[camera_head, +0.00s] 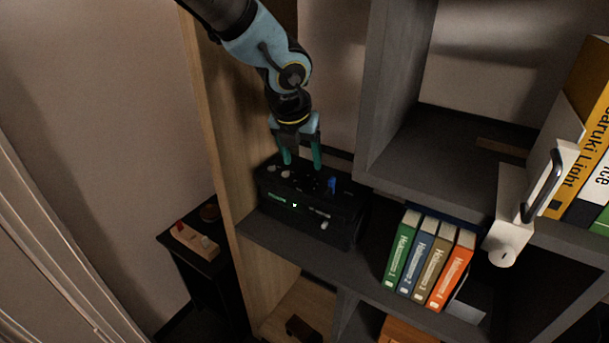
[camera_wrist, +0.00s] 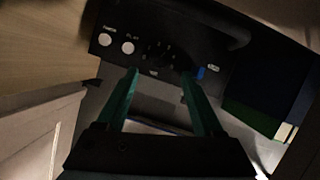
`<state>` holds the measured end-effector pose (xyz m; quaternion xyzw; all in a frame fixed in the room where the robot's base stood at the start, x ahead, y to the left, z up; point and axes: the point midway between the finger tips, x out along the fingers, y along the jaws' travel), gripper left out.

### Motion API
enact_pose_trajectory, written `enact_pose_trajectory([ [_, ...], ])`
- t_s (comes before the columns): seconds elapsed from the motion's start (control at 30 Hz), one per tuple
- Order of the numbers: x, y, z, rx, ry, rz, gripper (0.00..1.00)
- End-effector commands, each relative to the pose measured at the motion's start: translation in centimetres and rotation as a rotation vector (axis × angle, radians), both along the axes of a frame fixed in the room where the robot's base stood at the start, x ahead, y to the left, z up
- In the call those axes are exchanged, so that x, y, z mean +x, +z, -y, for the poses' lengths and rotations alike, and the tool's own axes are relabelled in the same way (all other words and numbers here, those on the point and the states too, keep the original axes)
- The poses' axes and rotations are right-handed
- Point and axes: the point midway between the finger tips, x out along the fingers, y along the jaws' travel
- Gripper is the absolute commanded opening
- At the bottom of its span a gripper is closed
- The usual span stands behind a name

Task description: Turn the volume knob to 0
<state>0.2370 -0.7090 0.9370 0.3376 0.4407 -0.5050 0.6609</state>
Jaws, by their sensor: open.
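A black audio box (camera_head: 325,228) stands on the shelf; its sloping top carries the controls. In the wrist view its panel (camera_wrist: 195,45) has a ring of small white marks (camera_wrist: 160,53), apparently the volume dial. The knob there is too dark to make out, so I cannot tell its setting. My gripper (camera_head: 303,166) is open, pointing down over the panel with its green fingers apart. In the wrist view the gripper's fingertips (camera_wrist: 160,73) lie either side of the area just below the marks. I cannot tell whether they touch anything.
Two round white buttons (camera_wrist: 116,44) sit left of the dial and a blue control (camera_wrist: 199,72) sits right of it. A wooden side panel (camera_head: 228,130) is close on the left. Several books (camera_head: 430,262) stand right of the box. A grey upright (camera_head: 392,90) rises behind.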

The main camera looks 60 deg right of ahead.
Motion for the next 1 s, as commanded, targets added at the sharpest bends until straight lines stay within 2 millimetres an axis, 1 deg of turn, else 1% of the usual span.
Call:
enact_pose_trajectory([
  [0.03, 0.0, -1.2, 0.3, 0.004, -0.002, 0.0, 0.69],
  [0.1, 0.1, -2.3, 0.8, 0.003, -0.001, -0.001, 0.69],
  [0.2, 0.3, -3.8, 1.4, 0.003, -0.001, 0.0, 0.69],
  [0.33, 0.6, -5.2, 2.0, 0.002, 0.002, 0.0, 0.69],
  [0.5, 0.7, -5.9, 2.3, 0.0, 0.002, -0.001, 0.69],
  [0.73, 0.7, -5.9, 2.3, 0.0, 0.003, 0.0, 0.69],
  [0.77, 0.7, -5.9, 2.3, 0.0, 0.003, 0.0, 0.68],
  [1.0, 0.7, -5.9, 2.3, 0.0, 0.003, 0.0, 0.41],
])
